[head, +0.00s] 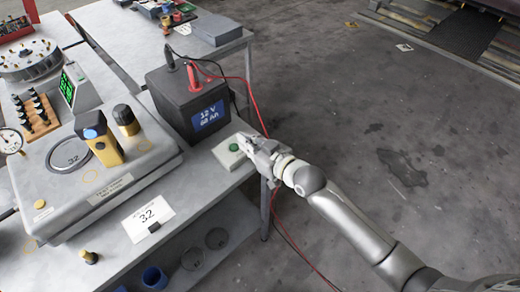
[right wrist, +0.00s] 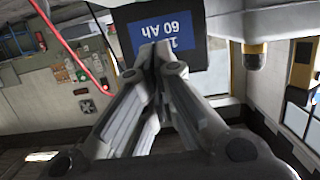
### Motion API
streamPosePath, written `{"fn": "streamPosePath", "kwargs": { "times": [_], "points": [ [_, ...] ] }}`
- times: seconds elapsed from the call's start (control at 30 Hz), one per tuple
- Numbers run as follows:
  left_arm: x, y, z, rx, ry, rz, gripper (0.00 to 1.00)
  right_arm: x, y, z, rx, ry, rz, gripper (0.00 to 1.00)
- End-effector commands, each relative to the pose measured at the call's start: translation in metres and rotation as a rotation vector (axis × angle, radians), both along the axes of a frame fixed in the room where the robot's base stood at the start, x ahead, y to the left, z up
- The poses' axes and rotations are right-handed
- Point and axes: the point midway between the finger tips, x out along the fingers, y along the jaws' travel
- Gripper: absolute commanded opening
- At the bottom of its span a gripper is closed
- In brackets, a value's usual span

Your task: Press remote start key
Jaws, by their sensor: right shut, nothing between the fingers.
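A small pale box with a green button (head: 233,148), which looks like the start key, lies on the table's right edge in front of the black battery. My right gripper (head: 246,145) is shut and empty, with its fingertips close beside the green button at the box's right side. I cannot tell whether they touch the box. In the right wrist view the shut fingertips (right wrist: 160,52) show in front of the battery's blue display, and the button is not seen there. My left gripper is not in view.
The black battery (head: 174,103) stands just behind the box, with red and black cables (head: 248,88) running off the table. A grey scale unit (head: 55,190) with a yellow device (head: 102,142) fills the table's left. Open floor (head: 350,110) is at right.

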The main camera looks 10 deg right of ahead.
Motion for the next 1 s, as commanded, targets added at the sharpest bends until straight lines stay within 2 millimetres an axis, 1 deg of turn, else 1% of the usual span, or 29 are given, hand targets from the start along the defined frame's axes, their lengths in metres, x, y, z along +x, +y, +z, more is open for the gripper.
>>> {"fn": "streamPosePath", "kwargs": {
  "times": [0.03, 0.2, 0.4, 0.6, 1.0],
  "points": [
    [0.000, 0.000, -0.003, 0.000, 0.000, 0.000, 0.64, -0.008, -0.005, 0.000, -0.001, 0.001, 0.000, 0.00],
    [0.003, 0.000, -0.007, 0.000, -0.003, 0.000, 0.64, -0.027, -0.020, 0.007, -0.002, -0.001, 0.000, 0.00],
    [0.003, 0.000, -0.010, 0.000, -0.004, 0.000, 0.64, -0.042, -0.030, 0.013, 0.000, -0.002, 0.000, 0.00],
    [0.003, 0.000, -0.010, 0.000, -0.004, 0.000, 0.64, -0.045, -0.033, 0.015, 0.000, -0.002, 0.000, 0.00],
    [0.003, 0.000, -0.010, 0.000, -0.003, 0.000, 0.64, -0.045, -0.032, 0.015, 0.002, -0.002, 0.000, 0.00]
  ]
}}
